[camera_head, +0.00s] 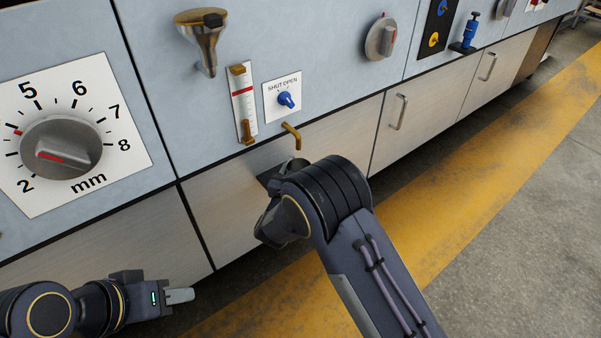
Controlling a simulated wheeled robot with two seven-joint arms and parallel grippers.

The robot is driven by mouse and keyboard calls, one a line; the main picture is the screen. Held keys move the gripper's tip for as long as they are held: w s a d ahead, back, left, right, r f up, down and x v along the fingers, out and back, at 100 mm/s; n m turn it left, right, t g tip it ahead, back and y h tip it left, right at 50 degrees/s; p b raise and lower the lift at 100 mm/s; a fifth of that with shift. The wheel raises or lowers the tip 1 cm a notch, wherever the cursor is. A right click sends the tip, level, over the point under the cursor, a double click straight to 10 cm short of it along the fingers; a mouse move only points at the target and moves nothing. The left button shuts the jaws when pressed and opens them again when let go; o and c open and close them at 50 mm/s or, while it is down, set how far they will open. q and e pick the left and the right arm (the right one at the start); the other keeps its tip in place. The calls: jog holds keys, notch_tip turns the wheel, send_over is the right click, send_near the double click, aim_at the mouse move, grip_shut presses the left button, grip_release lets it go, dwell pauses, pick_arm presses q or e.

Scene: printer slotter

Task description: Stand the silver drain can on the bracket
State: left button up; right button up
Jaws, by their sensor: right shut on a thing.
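A small part of the silver drain can (296,164) shows just past my right wrist, below the brass spout (292,136). My right gripper is shut on the can; its fingers are mostly hidden behind my own wrist. A dark edge of the bracket (268,174) shows on the cabinet front beside the can. I cannot tell whether the can touches the bracket. My left gripper (181,295) is low at the lower left, away from the can, with a pale fingertip pointing right. I cannot tell whether it is open.
Above the spout are a sight gauge (243,104), a blue shut/open valve (286,99) and a brass funnel (203,40). A large mm dial (60,147) is at left. Cabinet doors with handles (398,112) run right. The yellow floor strip (470,180) is clear.

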jog(key=shift+f, duration=0.2)
jog(key=o, duration=1.1)
jog(key=shift+r, duration=0.2)
